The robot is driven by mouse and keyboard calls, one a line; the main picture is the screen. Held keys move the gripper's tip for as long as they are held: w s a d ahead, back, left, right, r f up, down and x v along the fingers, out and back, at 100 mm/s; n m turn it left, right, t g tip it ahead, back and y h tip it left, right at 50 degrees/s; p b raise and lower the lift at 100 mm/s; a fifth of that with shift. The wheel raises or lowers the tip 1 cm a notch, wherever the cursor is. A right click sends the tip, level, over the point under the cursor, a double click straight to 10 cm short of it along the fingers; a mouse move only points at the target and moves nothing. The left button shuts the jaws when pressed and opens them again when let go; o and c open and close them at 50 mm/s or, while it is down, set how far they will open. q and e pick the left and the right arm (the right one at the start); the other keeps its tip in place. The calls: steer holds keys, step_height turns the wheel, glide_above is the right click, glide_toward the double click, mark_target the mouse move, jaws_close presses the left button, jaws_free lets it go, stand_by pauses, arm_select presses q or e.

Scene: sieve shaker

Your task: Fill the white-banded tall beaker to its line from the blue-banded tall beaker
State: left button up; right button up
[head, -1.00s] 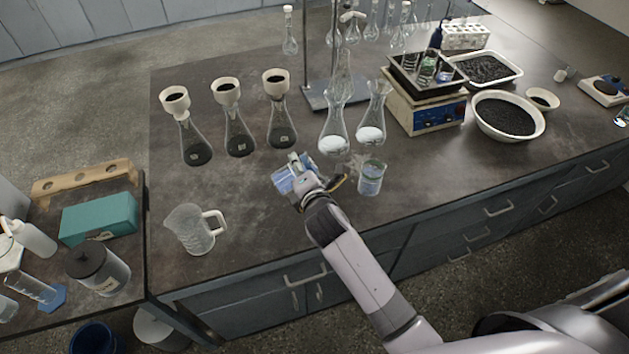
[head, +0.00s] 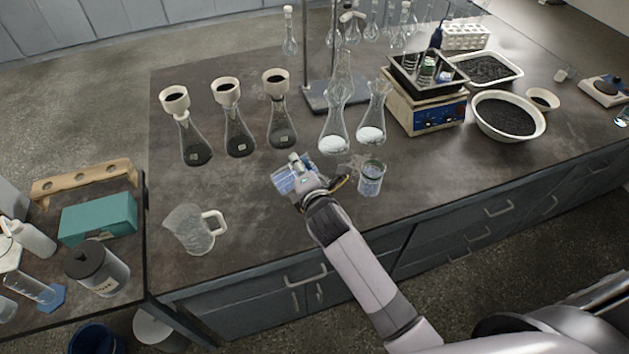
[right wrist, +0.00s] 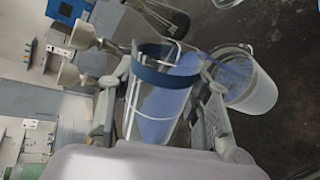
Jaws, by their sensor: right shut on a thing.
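The blue-banded tall beaker (right wrist: 160,95) is held in my right gripper (head: 312,178), whose fingers sit on either side of it in the right wrist view (right wrist: 165,115). It is strongly tilted above the bench and holds blue liquid; in the head view its body (head: 287,180) shows left of the gripper. The white-banded tall beaker (head: 371,179) stands upright just right of the gripper, with bluish liquid inside; it also shows in the right wrist view (right wrist: 255,92). Blue liquid spans from the held beaker's mouth towards it. Its fill line cannot be made out. My left gripper is out of view.
Two flasks with white powder (head: 334,140) (head: 370,132) stand close behind. Flasks with dark contents and funnels (head: 240,140) stand at the back left. A clear jug (head: 190,230) stands front left. A shaker or balance (head: 428,112) and a bowl of dark grains (head: 507,117) are right.

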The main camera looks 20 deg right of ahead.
stand_by(0.7)
steer(key=shift+m, duration=0.3)
stand_by(0.5)
